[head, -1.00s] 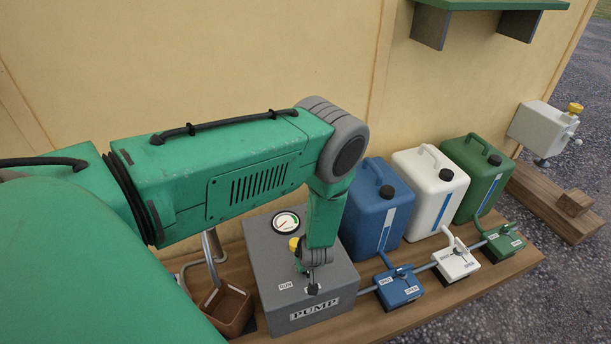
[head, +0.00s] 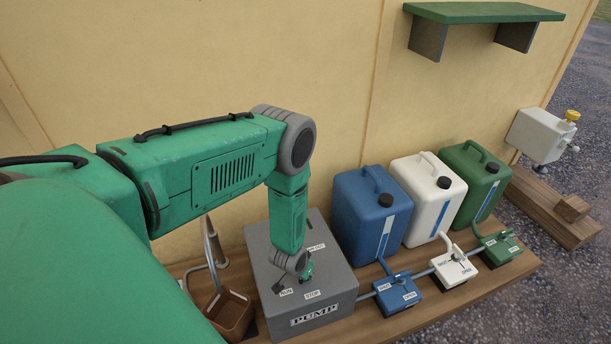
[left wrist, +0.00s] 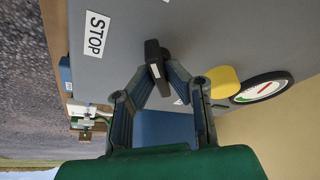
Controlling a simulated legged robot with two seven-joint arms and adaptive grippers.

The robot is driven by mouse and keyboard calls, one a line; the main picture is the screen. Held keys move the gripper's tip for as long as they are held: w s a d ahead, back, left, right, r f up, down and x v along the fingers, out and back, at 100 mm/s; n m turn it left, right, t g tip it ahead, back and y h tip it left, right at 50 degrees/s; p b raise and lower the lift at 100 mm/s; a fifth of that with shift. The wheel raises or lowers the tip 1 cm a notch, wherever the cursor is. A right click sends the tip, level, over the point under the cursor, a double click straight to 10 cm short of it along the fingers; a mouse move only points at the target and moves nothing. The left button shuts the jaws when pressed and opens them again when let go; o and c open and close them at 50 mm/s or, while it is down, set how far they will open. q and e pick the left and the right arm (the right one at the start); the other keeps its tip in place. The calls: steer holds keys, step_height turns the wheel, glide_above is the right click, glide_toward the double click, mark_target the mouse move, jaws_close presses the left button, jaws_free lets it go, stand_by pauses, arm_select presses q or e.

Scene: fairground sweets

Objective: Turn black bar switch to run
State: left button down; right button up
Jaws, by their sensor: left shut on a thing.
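The grey pump box (head: 330,279) stands on the wooden board in the head view, with RUN (head: 286,292) and STOP (head: 313,294) labels on its top. The black bar switch (left wrist: 153,50) shows in the left wrist view, between the fingertips of my left gripper (left wrist: 163,72), which is shut on it. The STOP label (left wrist: 96,34) lies to the upper left of the bar there. In the head view my left wrist and gripper cover the bar, so I cannot tell which label it points to. My right gripper is not in view.
A yellow knob (left wrist: 224,82) and a round gauge (left wrist: 262,88) sit beside the fingers. Blue (head: 369,225), white (head: 428,204) and green (head: 474,187) canisters stand right of the pump, with valve boxes before them. A brown container (head: 231,315) is at left.

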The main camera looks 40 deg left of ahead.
arm_select(q)
steer(key=shift+w+a+r+m+h+b, duration=0.1)
steer(key=shift+w+m+h+b, duration=0.2)
steer(key=shift+m, duration=0.65)
steer(key=shift+w+m+h+b, duration=0.1)
steer(key=shift+m+h, duration=0.3)
steer(key=shift+m, duration=0.55)
steer(key=c, duration=1.6)
jaws_free()
steer(key=shift+s, duration=0.1)
steer(key=shift+s, duration=0.1)
steer(key=v, duration=1.1)
steer(key=shift+s+r, duration=0.2)
steer(key=shift+r, duration=0.05)
steer(key=shift+a, duration=0.15)
